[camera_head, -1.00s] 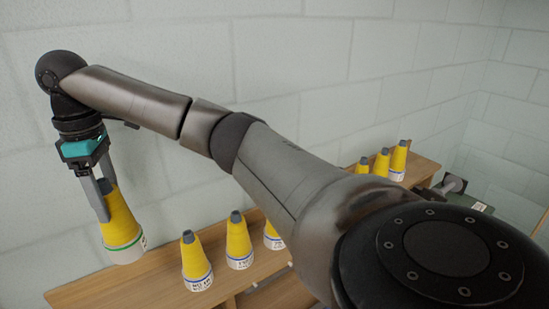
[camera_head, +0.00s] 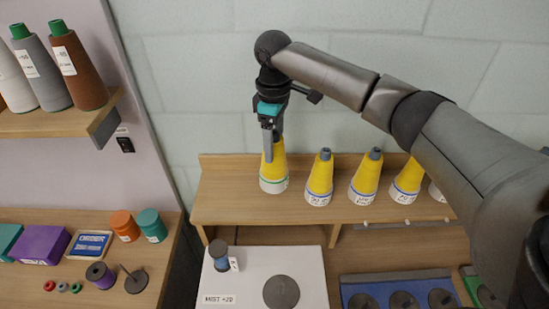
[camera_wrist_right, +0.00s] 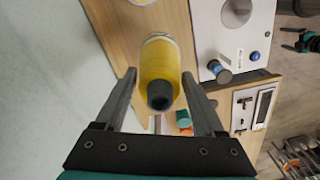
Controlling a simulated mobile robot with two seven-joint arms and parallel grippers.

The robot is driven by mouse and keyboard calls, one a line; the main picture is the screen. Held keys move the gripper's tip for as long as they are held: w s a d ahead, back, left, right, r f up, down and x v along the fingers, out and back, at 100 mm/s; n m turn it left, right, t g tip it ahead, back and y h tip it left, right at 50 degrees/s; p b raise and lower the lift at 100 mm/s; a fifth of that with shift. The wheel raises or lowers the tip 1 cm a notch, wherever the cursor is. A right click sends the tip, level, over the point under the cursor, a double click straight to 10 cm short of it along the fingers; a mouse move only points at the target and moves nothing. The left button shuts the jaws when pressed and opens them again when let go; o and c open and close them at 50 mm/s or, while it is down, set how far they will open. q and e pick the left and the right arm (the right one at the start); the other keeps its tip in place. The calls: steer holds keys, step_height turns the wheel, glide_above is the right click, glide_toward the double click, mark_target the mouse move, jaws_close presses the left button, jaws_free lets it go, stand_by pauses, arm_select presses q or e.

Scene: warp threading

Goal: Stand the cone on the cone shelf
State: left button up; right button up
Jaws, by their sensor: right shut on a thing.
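A yellow cone (camera_head: 273,165) with a dark grey tip and a green-striped white base is upright at the left part of the wooden cone shelf (camera_head: 222,208). My right gripper (camera_head: 268,150) points down and is shut on its upper part. In the right wrist view the cone (camera_wrist_right: 160,65) is between the two fingers, tip toward the camera. Its base appears at shelf level; I cannot tell whether it touches. A small teal and black gripper, apparently my left gripper (camera_wrist_right: 292,40), is at the right edge of the wrist view; its opening is unclear.
Several yellow cones with blue-striped bases, one of them here (camera_head: 319,178), stand along the shelf to the right. A side shelf (camera_head: 50,122) with cones is at left.

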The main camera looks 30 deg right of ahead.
steer(key=shift+f, duration=2.8)
steer(key=o, duration=1.1)
step_height(320, 180, up, 12)
